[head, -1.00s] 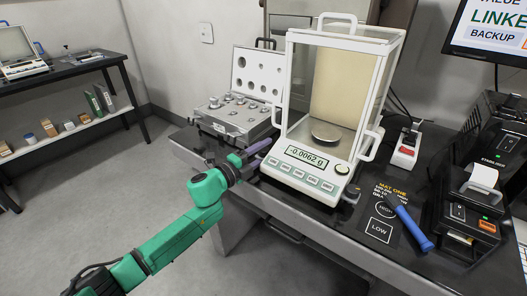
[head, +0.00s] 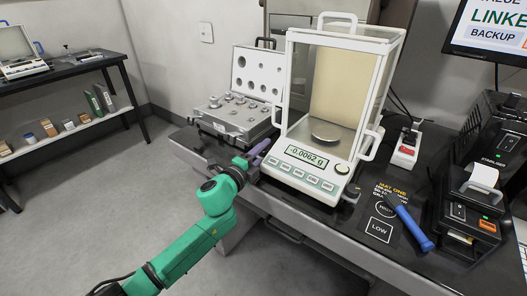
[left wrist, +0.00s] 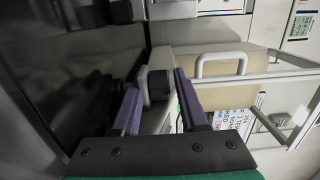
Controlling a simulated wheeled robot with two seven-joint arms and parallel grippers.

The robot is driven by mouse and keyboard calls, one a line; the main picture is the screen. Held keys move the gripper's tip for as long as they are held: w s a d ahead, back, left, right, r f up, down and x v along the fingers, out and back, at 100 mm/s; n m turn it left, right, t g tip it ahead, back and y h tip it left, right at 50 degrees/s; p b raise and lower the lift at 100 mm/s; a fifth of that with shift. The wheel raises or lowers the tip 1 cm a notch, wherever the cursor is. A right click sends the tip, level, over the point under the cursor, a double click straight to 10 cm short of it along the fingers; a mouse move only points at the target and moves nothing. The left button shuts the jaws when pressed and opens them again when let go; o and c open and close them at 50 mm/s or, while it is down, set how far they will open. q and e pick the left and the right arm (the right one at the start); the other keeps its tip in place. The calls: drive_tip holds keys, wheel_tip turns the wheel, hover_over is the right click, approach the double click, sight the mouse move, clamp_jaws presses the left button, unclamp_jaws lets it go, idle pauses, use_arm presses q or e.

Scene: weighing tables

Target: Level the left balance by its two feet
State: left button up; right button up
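The left balance (head: 305,185) is a white weighing balance with a glass draft shield and a pan inside; its display reads -0.0062 g. A dark foot knob (head: 351,193) shows at its front right corner. My left gripper (head: 257,153) is at the balance's front left side, its purple fingers low beside the housing. In the left wrist view the purple fingers stand apart, and a dark round foot (left wrist: 158,84) with a grey rim shows between their tips. I cannot tell whether the fingers touch it. My right gripper is not in view.
An open case of weights (head: 232,118) stands left of the balance, close to my left gripper. Right of it are a mat (head: 382,228) with a blue-handled tool (head: 412,225), a red-switched power strip (head: 407,146) and a printer (head: 470,205). Another balance (head: 20,55) stands on a far table.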

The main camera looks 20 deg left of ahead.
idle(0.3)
use_arm(q)
drive_tip(key=b+v, duration=0.1)
drive_tip(key=v, duration=1.3)
drive_tip(key=shift+s, duration=0.3)
drive_tip(key=shift+a, duration=0.1)
